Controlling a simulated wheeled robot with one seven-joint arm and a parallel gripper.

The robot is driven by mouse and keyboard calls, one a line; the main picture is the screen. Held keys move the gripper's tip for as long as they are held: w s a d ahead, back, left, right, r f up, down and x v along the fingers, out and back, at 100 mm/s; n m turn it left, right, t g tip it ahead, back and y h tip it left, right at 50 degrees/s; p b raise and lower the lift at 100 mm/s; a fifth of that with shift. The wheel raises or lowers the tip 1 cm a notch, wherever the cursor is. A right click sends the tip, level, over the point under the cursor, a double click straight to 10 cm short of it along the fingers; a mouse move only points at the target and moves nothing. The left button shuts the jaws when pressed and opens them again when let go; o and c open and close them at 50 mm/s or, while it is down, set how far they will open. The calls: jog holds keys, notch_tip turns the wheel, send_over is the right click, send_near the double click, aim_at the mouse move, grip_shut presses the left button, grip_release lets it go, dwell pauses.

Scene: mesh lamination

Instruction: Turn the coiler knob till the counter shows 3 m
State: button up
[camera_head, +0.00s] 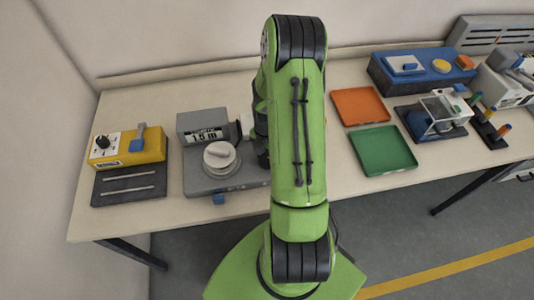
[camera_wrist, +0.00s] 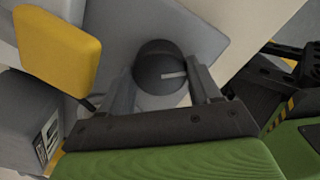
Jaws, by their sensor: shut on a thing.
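The grey coiler (camera_head: 240,182) stands on the table left of my arm in the head view. Its counter (camera_head: 207,136) appears to read 1.5 m. A pale round dial (camera_head: 220,156) sits on its top. In the wrist view, a dark round knob (camera_wrist: 158,66) with a pale line across its face sits between the two grey fingers of my gripper (camera_wrist: 160,86). My gripper is shut on this knob, one finger on each side. In the head view my green arm hides the knob and the gripper's fingers.
A yellow box (camera_head: 150,147) with a black dial and blue lever stands at the left. An orange tray (camera_head: 361,105) and a green tray (camera_head: 384,150) lie right of my arm. A blue unit (camera_head: 400,75) and a clear-topped fixture (camera_head: 440,108) stand further right.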

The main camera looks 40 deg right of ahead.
jog(key=shift+c, duration=0.5)
jog(key=shift+m, duration=0.4)
jog(key=m+b, duration=0.2)
jog(key=m, duration=0.1)
jog(key=shift+m, duration=0.4)
jog(key=m+b, duration=0.2)
jog(key=m, duration=0.4)
jog(key=m+b, duration=0.1)
jog(key=m, duration=0.4)
jog(key=shift+m, duration=0.4)
jog(key=shift+m+b, duration=0.7)
jog(key=shift+m, duration=1.8)
